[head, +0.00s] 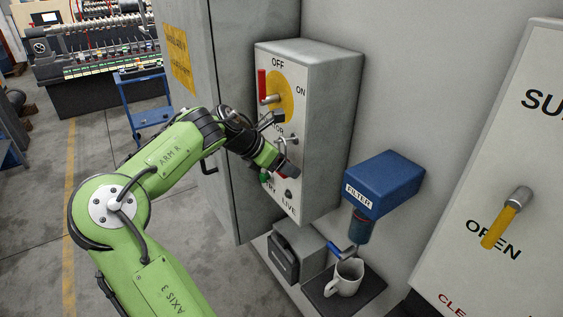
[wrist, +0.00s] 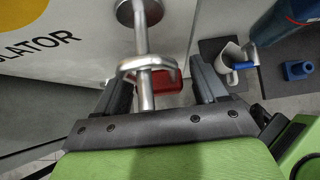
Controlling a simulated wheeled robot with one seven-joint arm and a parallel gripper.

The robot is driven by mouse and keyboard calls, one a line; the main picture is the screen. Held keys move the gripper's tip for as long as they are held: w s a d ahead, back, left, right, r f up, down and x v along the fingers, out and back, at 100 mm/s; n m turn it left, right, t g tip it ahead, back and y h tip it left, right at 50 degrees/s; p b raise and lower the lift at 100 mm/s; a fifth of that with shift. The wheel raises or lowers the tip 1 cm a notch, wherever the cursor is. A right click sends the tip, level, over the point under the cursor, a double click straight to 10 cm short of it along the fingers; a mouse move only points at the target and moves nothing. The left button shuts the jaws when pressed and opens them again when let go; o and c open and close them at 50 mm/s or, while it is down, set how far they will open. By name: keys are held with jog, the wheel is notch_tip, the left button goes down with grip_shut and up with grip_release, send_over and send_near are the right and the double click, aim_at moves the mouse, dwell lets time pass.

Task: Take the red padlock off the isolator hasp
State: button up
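The red padlock (wrist: 168,82) shows in the wrist view below the metal hasp (wrist: 143,68), between my fingers. The hasp's bar and ring cover part of it, and I cannot make out how its shackle sits. My gripper (wrist: 165,88) is open, with one dark finger on each side of the padlock; a gap shows on the right side. In the head view my gripper (head: 282,144) is at the front of the grey isolator box (head: 335,95), at the hasp (head: 290,139). The red isolator handle (head: 262,85) points up to OFF on a yellow disc.
A blue filter unit (head: 385,180) sticks out of the wall right of the box. A white mug (head: 346,278) stands below it on a dark tray (head: 372,290). A panel with a yellow lever (head: 500,226) is at far right. A cabinet door (head: 215,190) is left.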

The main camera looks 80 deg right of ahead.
jog(key=c, duration=0.8)
jog(key=shift+r+p, duration=0.25)
jog(key=shift+p, duration=0.15)
jog(key=shift+w, duration=0.1)
jog(key=w+a+p, duration=0.3)
jog(key=w+a, duration=0.4)
jog(key=a, duration=0.1)
jog(key=shift+r, duration=0.45)
